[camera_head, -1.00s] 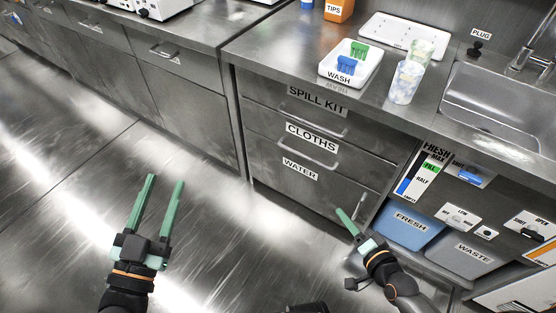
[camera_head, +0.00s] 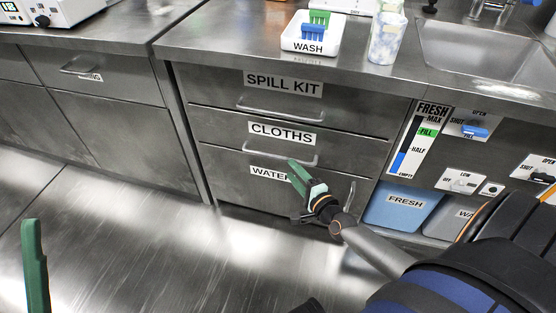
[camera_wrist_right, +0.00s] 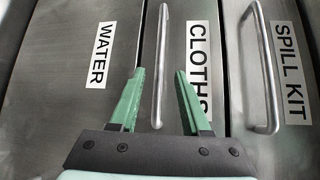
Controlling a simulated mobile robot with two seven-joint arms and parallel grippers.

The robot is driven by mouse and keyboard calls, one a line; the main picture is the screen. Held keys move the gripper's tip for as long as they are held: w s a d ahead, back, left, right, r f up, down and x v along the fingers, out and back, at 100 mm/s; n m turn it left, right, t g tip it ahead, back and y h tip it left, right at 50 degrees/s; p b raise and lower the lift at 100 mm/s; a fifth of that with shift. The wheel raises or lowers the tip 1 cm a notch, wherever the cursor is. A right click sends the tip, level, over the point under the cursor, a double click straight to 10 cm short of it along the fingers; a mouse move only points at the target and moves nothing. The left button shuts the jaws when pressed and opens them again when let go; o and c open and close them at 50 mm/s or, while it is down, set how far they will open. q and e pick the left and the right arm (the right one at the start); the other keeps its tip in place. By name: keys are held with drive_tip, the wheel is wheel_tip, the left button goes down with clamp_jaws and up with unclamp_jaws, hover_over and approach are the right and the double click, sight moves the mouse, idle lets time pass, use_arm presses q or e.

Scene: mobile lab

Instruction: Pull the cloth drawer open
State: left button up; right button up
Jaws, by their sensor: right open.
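The cloths drawer (camera_head: 225,130) is the middle front of a steel cabinet, labelled CLOTHS, and looks shut. Its bar handle (camera_head: 268,157) runs across below the label. In the right wrist view this handle (camera_wrist_right: 161,50) stands between the green fingertips of my right gripper (camera_wrist_right: 160,74). The jaws are open, one finger on each side of the bar in the picture; whether they reach around it in depth I cannot tell. In the head view my right gripper (camera_head: 298,176) is just in front of the handle's right part. One finger of my left gripper (camera_head: 35,268) shows at lower left.
The spill kit drawer (camera_head: 210,88) is above, with its own handle (camera_wrist_right: 262,70). The water door (camera_head: 225,180) is below, with an upright handle (camera_head: 350,197). A blue FRESH container (camera_head: 395,207) stands to the right. The floor (camera_head: 150,240) in front is clear.

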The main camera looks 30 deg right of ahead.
sight(281, 159)
drive_tip(key=w, duration=0.2)
drive_tip(key=w+b, duration=0.1)
drive_tip(key=w, duration=0.2)
drive_tip(key=w+f+b, duration=0.1)
drive_tip(key=w, duration=0.2)
drive_tip(key=shift+d+f, duration=0.1)
drive_tip(key=shift+d, duration=0.1)
clamp_jaws()
idle(1.1)
